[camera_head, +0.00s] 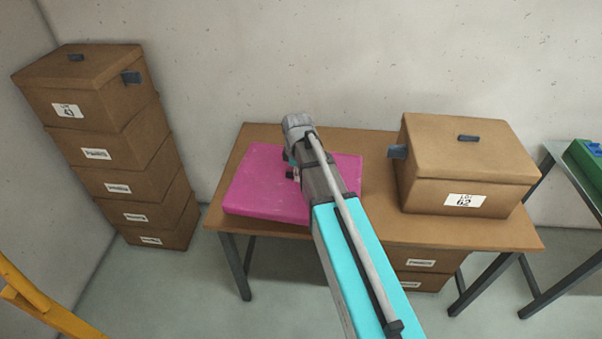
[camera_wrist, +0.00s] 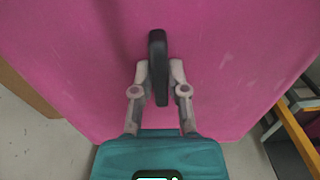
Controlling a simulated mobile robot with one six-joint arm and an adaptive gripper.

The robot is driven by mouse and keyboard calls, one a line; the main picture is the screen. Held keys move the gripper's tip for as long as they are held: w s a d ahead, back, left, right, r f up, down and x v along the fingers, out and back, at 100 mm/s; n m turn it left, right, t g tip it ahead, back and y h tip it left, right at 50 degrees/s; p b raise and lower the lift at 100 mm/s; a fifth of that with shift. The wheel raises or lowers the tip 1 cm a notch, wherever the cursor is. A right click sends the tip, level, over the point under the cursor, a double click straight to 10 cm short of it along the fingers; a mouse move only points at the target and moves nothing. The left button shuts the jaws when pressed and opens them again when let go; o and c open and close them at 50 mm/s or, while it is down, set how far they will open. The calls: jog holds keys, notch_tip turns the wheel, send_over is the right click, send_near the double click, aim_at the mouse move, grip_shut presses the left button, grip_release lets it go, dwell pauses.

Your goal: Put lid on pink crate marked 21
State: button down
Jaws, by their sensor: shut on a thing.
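The pink lid (camera_head: 258,185) is at the left part of the wooden table (camera_head: 375,150). It is a flat square slab with a thin front edge. In the wrist view the pink lid (camera_wrist: 80,60) fills most of the picture, with a black upright handle (camera_wrist: 158,45) at its middle. My gripper (camera_wrist: 159,78) is shut on this handle, one finger on each side. In the head view my gripper (camera_head: 293,174) is partly hidden by my arm. I cannot tell whether the lid rests on the table or hangs just above it. No pink crate and no mark 21 show.
A brown lidded box marked 62 (camera_head: 463,201) stands on the table's right part. Brown boxes (camera_head: 408,262) sit under the table. A tall stack of brown boxes (camera_head: 130,188) stands at left. A yellow rail (camera_head: 40,305) is at lower left, a green item (camera_head: 585,160) at far right.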

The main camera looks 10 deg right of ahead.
dwell(0.3)
jog(key=shift+w+r+p, duration=0.15)
jog(key=shift+r+p, duration=0.65)
jog(key=shift+p, duration=0.05)
notch_tip(320, 180, up, 15)
jog(key=p, duration=1.4)
jog(key=shift+f+p, duration=0.15)
jog(key=shift+p, duration=0.2)
